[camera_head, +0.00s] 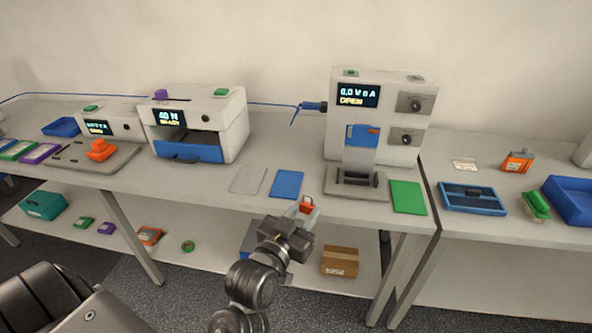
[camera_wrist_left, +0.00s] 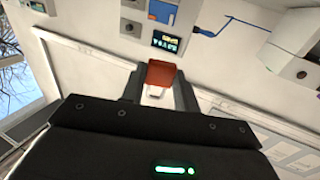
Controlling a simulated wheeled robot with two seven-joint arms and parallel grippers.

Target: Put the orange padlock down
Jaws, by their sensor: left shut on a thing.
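The orange padlock (camera_head: 307,208) is in my left gripper (camera_head: 302,214), in front of the bench's front edge in the head view. In the left wrist view the padlock's orange-red body (camera_wrist_left: 162,73) shows between the two dark fingers of the left gripper (camera_wrist_left: 160,88), with a pale part of it towards the palm. The fingers are shut on it. The head view does not show clearly how high it is above the bench top. My right gripper is in neither view.
A blue mat (camera_head: 287,184), a pale outlined square (camera_head: 248,180) and a green mat (camera_head: 408,197) lie on the bench (camera_head: 215,187). The tall cycler (camera_head: 381,110) with an OPEN display stands behind. A white machine (camera_head: 196,125) stands left. A cardboard box (camera_head: 340,262) sits on the lower shelf.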

